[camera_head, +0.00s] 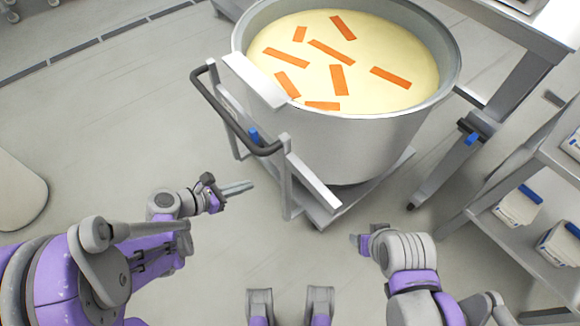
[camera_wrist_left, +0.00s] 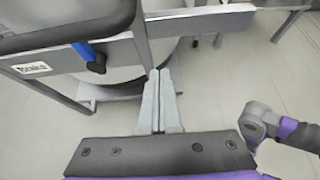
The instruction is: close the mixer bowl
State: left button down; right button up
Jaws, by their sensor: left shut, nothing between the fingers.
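The mixer bowl (camera_head: 350,145) is a large grey metal tub with an open top, filled with pale yellow stuff and several orange strips. It stands on a wheeled metal frame (camera_head: 318,185) with a black push handle (camera_head: 228,120) on its left. My left gripper (camera_head: 250,186) is shut and empty, left of the frame and apart from it in the head view. In the left wrist view its two fingers (camera_wrist_left: 158,80) lie together, with the black handle (camera_wrist_left: 75,22) up to the left. My right gripper (camera_head: 356,240) is below the bowl; its fingers are too small to read.
A blue lever (camera_head: 253,135) sits by the handle and shows in the left wrist view (camera_wrist_left: 82,51). Shelves with white boxes (camera_head: 517,205) stand at the right. The left floor is mostly clear.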

pick_arm(q)
jog(key=b, duration=0.1)
send_near(290, 169)
jog(key=f+x, duration=0.1)
jog(key=x, duration=0.4)
jog(key=shift+w+d+r, duration=0.1)
jog(key=shift+w+d, duration=0.3)
pick_arm(e)
jog(key=shift+s+f, duration=0.1)
jog(key=shift+f, duration=0.55)
